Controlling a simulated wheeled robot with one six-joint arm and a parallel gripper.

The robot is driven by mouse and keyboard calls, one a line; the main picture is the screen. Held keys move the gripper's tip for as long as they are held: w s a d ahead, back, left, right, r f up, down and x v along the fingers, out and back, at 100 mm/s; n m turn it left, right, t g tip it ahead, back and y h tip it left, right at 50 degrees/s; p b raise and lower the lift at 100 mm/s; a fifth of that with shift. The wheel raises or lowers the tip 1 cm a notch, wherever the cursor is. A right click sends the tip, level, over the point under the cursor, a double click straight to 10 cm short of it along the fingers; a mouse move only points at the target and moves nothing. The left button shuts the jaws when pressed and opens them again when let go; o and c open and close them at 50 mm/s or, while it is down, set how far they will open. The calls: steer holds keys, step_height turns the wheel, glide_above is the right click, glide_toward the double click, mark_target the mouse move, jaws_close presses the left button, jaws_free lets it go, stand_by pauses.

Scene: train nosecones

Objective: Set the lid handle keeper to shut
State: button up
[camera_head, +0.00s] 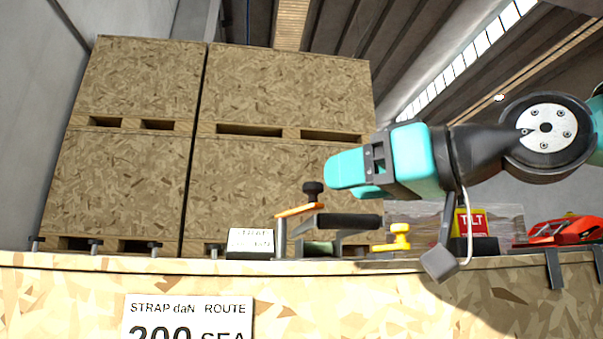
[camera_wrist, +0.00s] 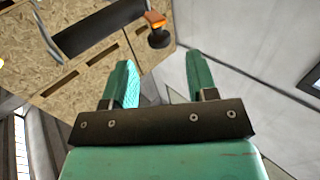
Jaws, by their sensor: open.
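An orange arm with a black knob (camera_head: 312,189), likely the handle keeper, sits on a grey post at the lid's edge. It also shows in the wrist view, with its orange part (camera_wrist: 155,19) and its black knob beyond my fingertips. A dark handle bar (camera_head: 348,221) lies beside it on brackets; the bar (camera_wrist: 100,28) also crosses the upper left of the wrist view. I cannot tell the keeper's setting. My gripper (camera_head: 346,177) is open and empty, above and to the right of the knob, apart from it. Its two teal fingers (camera_wrist: 161,62) are spread in the wrist view.
A yellow knobbed part (camera_head: 396,240) stands right of the bar. A white strap label (camera_head: 250,243) stands at left. A wrapped load with a TILT sign (camera_head: 470,224) and a red tool (camera_head: 565,231) are at right. Large wooden crates (camera_head: 280,95) rise behind.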

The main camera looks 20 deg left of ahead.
mark_target(318, 183)
steer(key=p+x, duration=0.2)
steer(key=x, duration=0.4)
steer(key=shift+w+a+r+p, duration=0.1)
steer(key=shift+a+r+p, duration=0.05)
steer(key=shift+a+p, duration=0.2)
steer(key=shift+w+a, duration=0.2)
steer(key=shift+a, duration=0.45)
jaws_close()
